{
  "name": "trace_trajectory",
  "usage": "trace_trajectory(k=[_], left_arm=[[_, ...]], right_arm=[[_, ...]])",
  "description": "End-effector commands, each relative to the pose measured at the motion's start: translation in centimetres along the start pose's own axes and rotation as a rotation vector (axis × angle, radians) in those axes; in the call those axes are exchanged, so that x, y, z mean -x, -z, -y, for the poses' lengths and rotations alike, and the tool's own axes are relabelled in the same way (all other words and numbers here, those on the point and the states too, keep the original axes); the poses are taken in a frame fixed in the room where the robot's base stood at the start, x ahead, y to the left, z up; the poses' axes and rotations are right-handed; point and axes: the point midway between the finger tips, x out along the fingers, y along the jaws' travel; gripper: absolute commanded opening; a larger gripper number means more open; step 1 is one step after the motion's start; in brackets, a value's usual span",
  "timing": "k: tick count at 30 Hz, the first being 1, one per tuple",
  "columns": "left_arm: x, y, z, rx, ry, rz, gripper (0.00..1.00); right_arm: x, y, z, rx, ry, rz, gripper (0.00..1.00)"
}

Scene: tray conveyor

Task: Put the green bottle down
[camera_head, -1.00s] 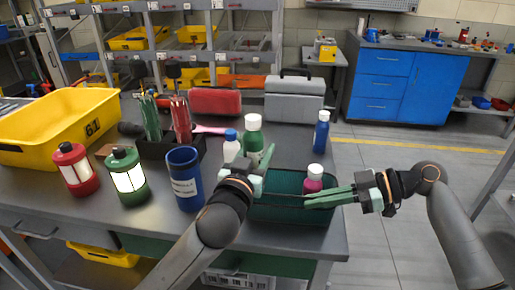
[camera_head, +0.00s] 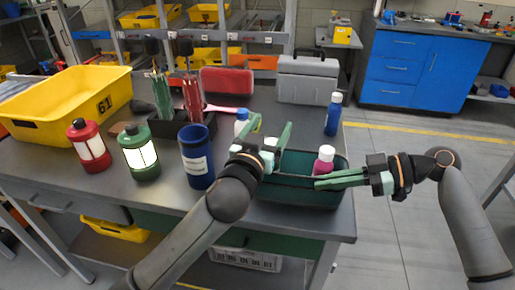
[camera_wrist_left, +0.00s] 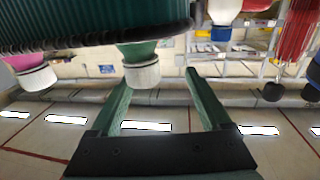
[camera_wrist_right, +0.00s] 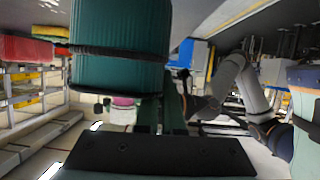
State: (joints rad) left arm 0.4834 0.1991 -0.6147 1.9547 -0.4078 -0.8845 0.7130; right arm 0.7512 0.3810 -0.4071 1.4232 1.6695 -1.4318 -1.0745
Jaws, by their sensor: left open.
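The green bottle with a white cap (camera_head: 270,144) is mostly hidden behind my left gripper in the head view. In the left wrist view, the green bottle (camera_wrist_left: 138,52) rises above the rim of the dark green tray (camera_wrist_left: 60,30), so it stands in the tray. My left gripper (camera_head: 270,128) is open, with its fingers apart near the bottle's cap and not closed on it. My right gripper (camera_head: 317,183) has its fingers close together at the right wall of the tray (camera_head: 300,199). In the right wrist view they straddle the wall of the tray (camera_wrist_right: 115,75).
A pink bottle (camera_head: 323,160) stands in the tray. A blue bottle (camera_head: 333,115) is behind it. A grey toolbox (camera_head: 308,80) stands behind.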

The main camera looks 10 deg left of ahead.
Motion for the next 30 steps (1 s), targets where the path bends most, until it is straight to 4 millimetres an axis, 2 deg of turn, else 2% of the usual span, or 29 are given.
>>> trace_trajectory(k=[15,21,30], left_arm=[[9.8,-0.1,0.0,0.003,-0.001,0.002,0.81],[11.7,-0.1,0.0,0.002,-0.001,0.000,0.81],[12.0,-0.1,0.0,0.000,0.000,0.000,0.81]], right_arm=[[0.0,0.0,0.0,0.001,0.000,0.000,0.00],[0.0,0.0,0.0,0.001,0.000,0.000,0.00],[0.0,0.0,0.0,0.001,0.000,0.000,0.00]])
